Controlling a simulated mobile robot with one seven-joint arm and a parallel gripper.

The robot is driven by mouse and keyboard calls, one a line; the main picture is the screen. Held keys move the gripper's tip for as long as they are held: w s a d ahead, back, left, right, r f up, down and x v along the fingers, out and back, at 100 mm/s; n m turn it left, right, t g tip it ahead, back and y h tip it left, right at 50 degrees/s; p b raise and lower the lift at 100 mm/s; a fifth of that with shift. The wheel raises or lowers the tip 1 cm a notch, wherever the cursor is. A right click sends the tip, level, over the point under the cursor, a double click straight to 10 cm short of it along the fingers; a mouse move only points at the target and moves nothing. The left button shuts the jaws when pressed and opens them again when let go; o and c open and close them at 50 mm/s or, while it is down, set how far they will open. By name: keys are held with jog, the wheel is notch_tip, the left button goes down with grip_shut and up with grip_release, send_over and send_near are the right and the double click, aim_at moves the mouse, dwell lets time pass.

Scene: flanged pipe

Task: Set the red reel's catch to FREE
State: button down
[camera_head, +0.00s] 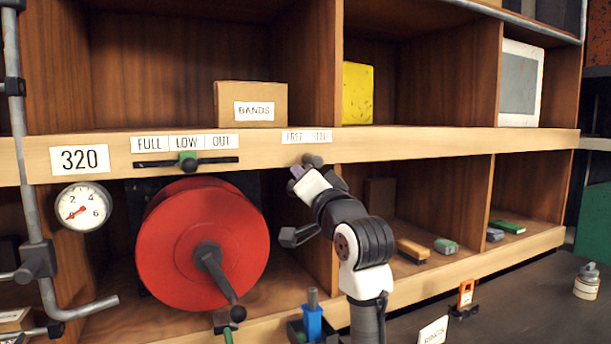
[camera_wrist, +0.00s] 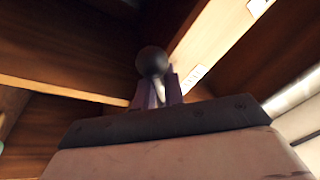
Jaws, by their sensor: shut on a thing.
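The red reel (camera_head: 180,255) stands in the lower left bay of the shelf, with a dark crank handle on its front. To its right, a small dark catch knob (camera_head: 313,160) sits just below a double label (camera_head: 306,136) on the shelf edge. The left half seems to read FREE; the right half is too small to read surely. The knob lies under the right part of the label. My gripper (camera_head: 298,172) is at the catch, its purple fingers shut on the stem. In the wrist view the round catch knob (camera_wrist: 152,60) stands beyond my gripper's fingertips (camera_wrist: 157,88).
A FULL/LOW/OUT slider (camera_head: 188,162) and a dial gauge (camera_head: 83,206) are at the left. A grey pipe (camera_head: 22,150) runs down the left edge. A blue-topped fixture (camera_head: 313,322) stands low beside my arm. A BANDS box (camera_head: 250,92) sits above.

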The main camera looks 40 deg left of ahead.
jog(key=shift+r+m, duration=0.1)
jog(key=shift+m, duration=0.2)
jog(key=c, duration=1.5)
grip_release()
jog(key=shift+s, duration=0.1)
jog(key=b+v, duration=0.4)
jog(key=v, duration=0.9)
jog(key=shift+s+d, duration=0.2)
jog(key=shift+d, duration=0.1)
